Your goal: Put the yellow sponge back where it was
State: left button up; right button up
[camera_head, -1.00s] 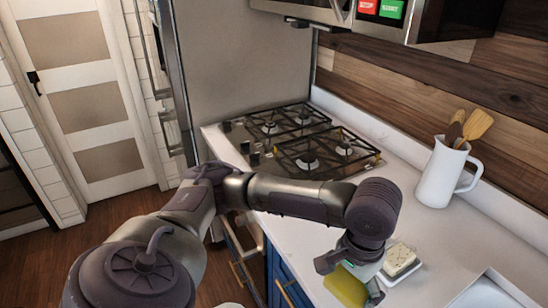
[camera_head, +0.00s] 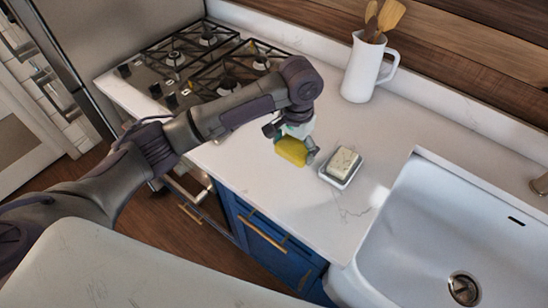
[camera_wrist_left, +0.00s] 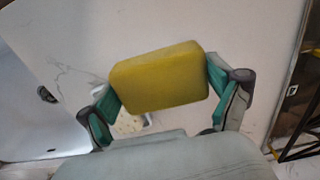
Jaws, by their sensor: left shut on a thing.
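The yellow sponge (camera_head: 291,151) is held by my left gripper (camera_head: 292,144) over the white counter, just left of a small dish. In the left wrist view the sponge (camera_wrist_left: 160,77) sits between the two green-padded fingers of my left gripper (camera_wrist_left: 163,88), which are shut on it. How far the sponge is above the counter is hard to tell. My right gripper is not in view.
A small dish (camera_head: 323,175) holds a pale speckled block (camera_head: 344,162). The white sink (camera_head: 420,225) is at the right. A white jug (camera_head: 362,72) with wooden utensils and the gas stove (camera_head: 205,62) stand behind. The counter (camera_head: 250,182) in front of the sponge is clear.

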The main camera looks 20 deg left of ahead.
aim_at(275, 153)
pick_arm(q)
jog(key=a+f, duration=0.1)
jog(key=a, duration=0.2)
jog(key=a+f+p, duration=0.1)
jog(key=shift+s+a+f, duration=0.3)
jog(key=shift+s+f, duration=0.05)
jog(key=shift+s, duration=0.05)
notch_tip(275, 153, down, 3)
jog(key=shift+f+p, duration=0.15)
jog(key=shift+p, duration=0.45)
jog(key=shift+f, duration=0.45)
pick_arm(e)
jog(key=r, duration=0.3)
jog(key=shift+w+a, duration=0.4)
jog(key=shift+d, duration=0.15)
pick_arm(q)
jog(key=o, duration=0.8)
jog(key=shift+f, duration=0.15)
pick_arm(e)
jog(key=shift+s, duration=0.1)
pick_arm(q)
notch_tip(275, 153, up, 12)
jog(key=shift+r+b, duration=0.2)
jog(key=shift+b, duration=0.8)
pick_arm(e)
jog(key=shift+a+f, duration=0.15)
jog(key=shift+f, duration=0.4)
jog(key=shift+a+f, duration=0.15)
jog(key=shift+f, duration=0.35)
